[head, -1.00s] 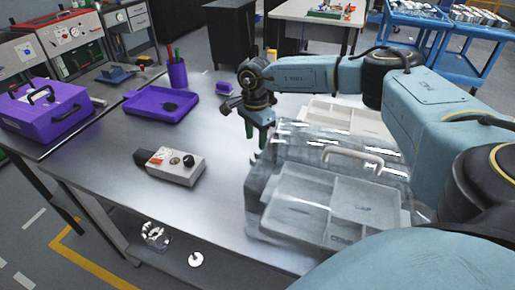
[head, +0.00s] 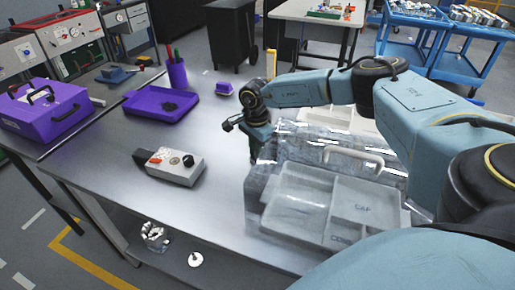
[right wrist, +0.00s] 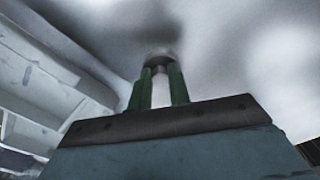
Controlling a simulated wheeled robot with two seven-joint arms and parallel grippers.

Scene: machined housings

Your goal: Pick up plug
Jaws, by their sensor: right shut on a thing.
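The plug (right wrist: 160,60) shows in the right wrist view as a small grey metallic round piece between the tips of two green fingers. My right gripper (right wrist: 160,72) is shut on it, above or at the shiny table surface. In the head view my right gripper (head: 254,155) points down beside the far left corner of the clear case; its tips are dark and partly hidden there, and the plug cannot be made out. My left gripper is out of view.
The clear case (head: 262,212) with a pale divided tray and handle stands right of the gripper. A grey control box (head: 172,167), a purple tray (head: 135,108), a pen cup (head: 177,75) and a purple toolbox (head: 60,118) lie left. The table's middle is clear.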

